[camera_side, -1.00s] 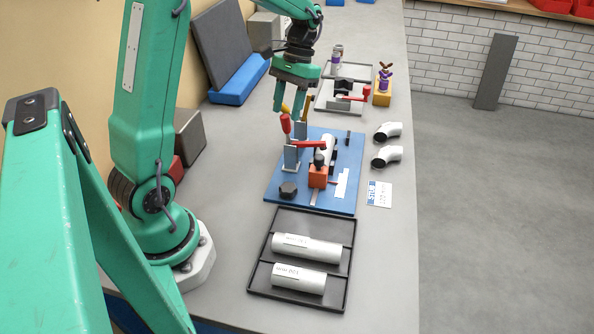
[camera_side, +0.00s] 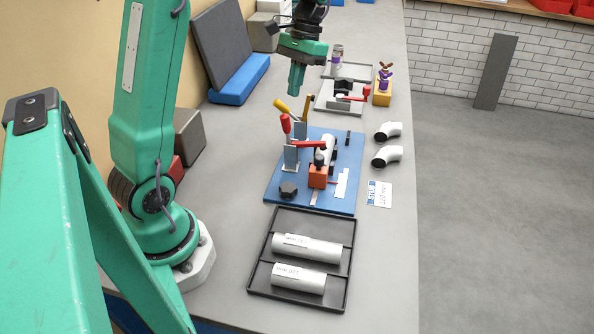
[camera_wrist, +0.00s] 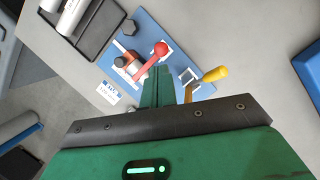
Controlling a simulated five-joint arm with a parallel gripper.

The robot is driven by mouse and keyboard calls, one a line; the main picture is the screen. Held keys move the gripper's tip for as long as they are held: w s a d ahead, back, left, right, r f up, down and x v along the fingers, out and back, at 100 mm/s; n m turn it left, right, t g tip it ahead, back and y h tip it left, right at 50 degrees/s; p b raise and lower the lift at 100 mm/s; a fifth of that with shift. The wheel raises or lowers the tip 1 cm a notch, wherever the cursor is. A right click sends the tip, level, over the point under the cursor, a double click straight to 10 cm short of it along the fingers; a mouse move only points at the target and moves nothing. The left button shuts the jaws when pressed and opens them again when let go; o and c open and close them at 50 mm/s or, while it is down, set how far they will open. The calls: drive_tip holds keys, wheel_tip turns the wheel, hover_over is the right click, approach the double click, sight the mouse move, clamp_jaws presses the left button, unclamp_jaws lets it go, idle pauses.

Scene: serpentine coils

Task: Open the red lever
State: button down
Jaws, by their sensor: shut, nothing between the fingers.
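The red lever (camera_side: 285,123) stands nearly upright on a grey clamp bracket on the blue fixture plate (camera_side: 274,193). A red arm (camera_side: 309,144) reaches from the bracket across toward the orange block (camera_side: 317,176). In the wrist view the red lever (camera_wrist: 160,49) shows its rounded end, just beyond my fingertips. My gripper (camera_side: 296,91) is above and behind the lever in the side view, apart from it. Its fingers are together and empty; they also show in the wrist view (camera_wrist: 158,72).
A yellow lever (camera_side: 282,105) leans beside the red one, right of my fingers in the wrist view (camera_wrist: 215,74). A white pipe (camera_side: 325,150) lies on the fixture. A black tray (camera_side: 300,257) holds two pipes. Two elbows (camera_side: 387,156) lie at right.

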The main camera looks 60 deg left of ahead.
drive_tip(key=w+d+r+m+t, duration=0.1)
drive_tip(key=w+d+r+m, duration=0.2)
drive_tip(key=w+r+m, duration=0.1)
drive_tip(key=shift+w+m+t+y, duration=0.35)
drive_tip(key=shift+w+m, duration=0.2)
drive_tip(key=shift+m, duration=0.45)
drive_tip(key=shift+f, duration=0.15)
approach(287, 131)
drive_tip(key=w+d+f, duration=0.1)
drive_tip(key=w+f, duration=0.4)
drive_tip(key=shift+s+a+f, duration=0.1)
drive_tip(key=shift+s+a, duration=0.1)
drive_tip(key=shift+s, duration=0.6)
drive_tip(key=shift+s+a+f, duration=0.1)
drive_tip(key=shift+s+a, duration=0.15)
drive_tip(key=shift+s, duration=0.6)
